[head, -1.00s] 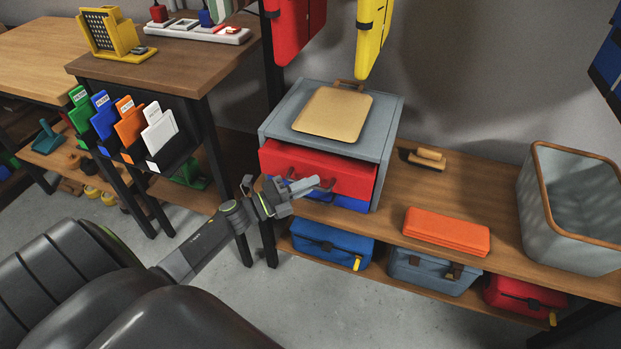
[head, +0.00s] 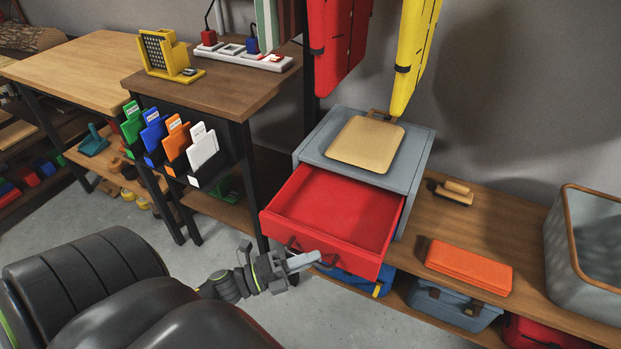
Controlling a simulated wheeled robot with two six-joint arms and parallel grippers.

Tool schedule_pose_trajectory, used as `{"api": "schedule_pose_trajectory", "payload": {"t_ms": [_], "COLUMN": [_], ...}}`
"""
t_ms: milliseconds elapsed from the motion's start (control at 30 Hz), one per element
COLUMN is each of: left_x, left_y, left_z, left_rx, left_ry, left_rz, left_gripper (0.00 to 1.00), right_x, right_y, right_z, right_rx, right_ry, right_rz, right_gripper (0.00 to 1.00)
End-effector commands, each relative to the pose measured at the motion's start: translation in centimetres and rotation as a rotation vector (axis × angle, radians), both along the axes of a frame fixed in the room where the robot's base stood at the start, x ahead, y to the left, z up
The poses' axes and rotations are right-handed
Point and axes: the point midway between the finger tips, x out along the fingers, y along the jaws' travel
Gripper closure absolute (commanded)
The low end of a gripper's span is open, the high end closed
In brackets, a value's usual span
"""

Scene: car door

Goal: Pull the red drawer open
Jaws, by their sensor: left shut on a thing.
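The red drawer (head: 335,208) stands well out of the grey cabinet (head: 410,165) on the wooden shelf, its empty inside showing. My left gripper (head: 302,262) is at the front of the drawer, in front of the handles, and is shut on the drawer handle (head: 327,257). The fingers partly hide the grip. My right gripper is not in view.
A tan board (head: 365,144) lies on the cabinet top. An orange case (head: 468,266), a wooden brush (head: 454,192) and a grey bin (head: 590,250) are on the shelf to the right. A desk with a coloured file rack (head: 185,150) stands left. Floor before the drawer is clear.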

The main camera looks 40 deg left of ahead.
Motion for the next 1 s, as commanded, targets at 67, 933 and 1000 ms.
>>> {"api": "schedule_pose_trajectory", "payload": {"t_ms": [67,933,1000], "left_x": [0.0,-1.3,-2.3], "left_y": [0.0,0.8,1.5], "left_z": [-0.1,-0.4,-0.6], "left_rx": [0.001,0.003,0.004], "left_ry": [0.002,0.005,0.006], "left_rz": [0.0,0.0,-0.001], "left_gripper": [1.0,0.67,0.67], "right_x": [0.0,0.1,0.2], "right_y": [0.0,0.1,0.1], "right_z": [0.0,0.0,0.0], "right_rx": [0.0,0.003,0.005], "right_ry": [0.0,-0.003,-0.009], "right_rz": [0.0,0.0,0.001], "right_gripper": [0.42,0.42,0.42]}}
